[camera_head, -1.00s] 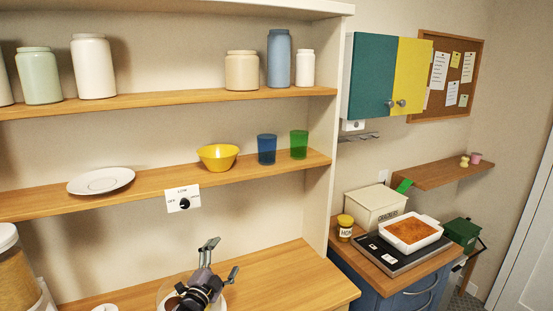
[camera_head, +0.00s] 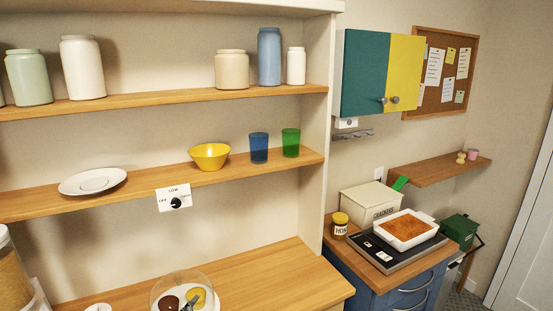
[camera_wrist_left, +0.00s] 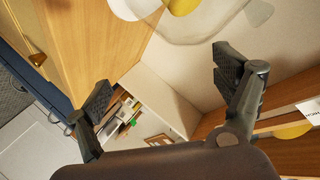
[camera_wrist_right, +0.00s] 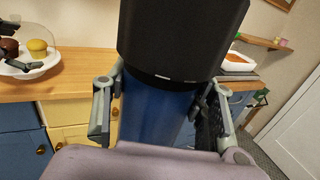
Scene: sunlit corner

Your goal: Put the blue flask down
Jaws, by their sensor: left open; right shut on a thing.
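The blue flask (camera_wrist_right: 152,115), with a wide black top (camera_wrist_right: 182,35), stands large in the right wrist view. My right gripper (camera_wrist_right: 160,108) is shut on its blue body, one finger on each side. The flask's base is hidden, and neither the flask nor this gripper shows in the head view. My left gripper (camera_wrist_left: 165,85) is open and empty in the left wrist view, with wooden surfaces and the cake plate beyond it.
A clear dome (camera_head: 160,284) covers cakes on the lower counter (camera_head: 270,278); bare wood lies right of it. A blue cup (camera_head: 259,148), green cup (camera_head: 291,142) and yellow bowl (camera_head: 210,156) stand on the middle shelf. A baking dish (camera_head: 405,242) sits on the right cabinet.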

